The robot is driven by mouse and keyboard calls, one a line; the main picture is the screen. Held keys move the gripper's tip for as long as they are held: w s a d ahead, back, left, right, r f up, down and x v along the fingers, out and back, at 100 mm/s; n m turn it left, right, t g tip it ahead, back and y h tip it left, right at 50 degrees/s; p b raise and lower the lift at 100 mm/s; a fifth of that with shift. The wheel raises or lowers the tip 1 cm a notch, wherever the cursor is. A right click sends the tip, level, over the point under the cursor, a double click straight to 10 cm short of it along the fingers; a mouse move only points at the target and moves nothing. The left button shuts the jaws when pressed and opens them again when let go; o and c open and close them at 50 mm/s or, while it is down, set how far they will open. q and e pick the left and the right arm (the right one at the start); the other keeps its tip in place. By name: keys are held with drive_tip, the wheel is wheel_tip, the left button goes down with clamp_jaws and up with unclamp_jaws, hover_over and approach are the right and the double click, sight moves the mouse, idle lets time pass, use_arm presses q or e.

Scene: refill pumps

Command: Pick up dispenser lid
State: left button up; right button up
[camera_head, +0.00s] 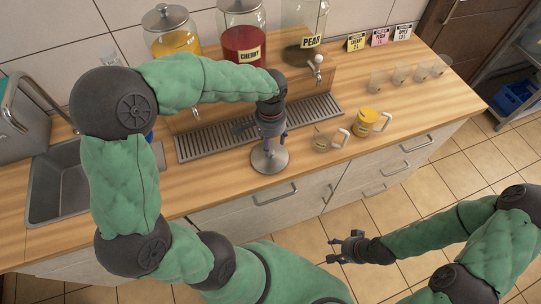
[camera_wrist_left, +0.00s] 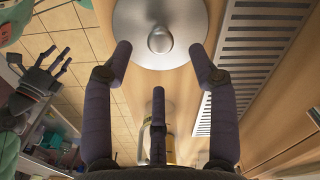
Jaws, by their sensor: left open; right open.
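A round, shiny metal dispenser lid (camera_head: 269,159) lies on the wooden counter near its front edge. Its round knob (camera_wrist_left: 160,39) points up at the left wrist camera. My left gripper (camera_head: 271,136) is just above the lid, pointing down, and hides part of it in the head view. In the left wrist view its fingers (camera_wrist_left: 160,62) are spread, with the knob beyond the gap and nothing held. My right gripper (camera_head: 345,246) is open and empty in front of the counter, over the floor. It also shows in the left wrist view (camera_wrist_left: 42,75).
A slotted drip tray (camera_head: 215,139) lies behind the lid. Mugs (camera_head: 366,121) are to the right; a sink (camera_head: 58,187) is at the left.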

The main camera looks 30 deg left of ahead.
use_arm(q)
drive_tip(key=shift+s+a+f+b, duration=0.1)
drive_tip(key=shift+f+b, duration=0.4)
drive_tip(key=shift+f, duration=1.05)
drive_tip(key=shift+a+f+b, duration=0.1)
drive_tip(key=shift+f+b, duration=0.35)
drive_tip(key=shift+f, duration=1.05)
drive_tip(key=shift+d+r, duration=0.1)
clamp_jaws()
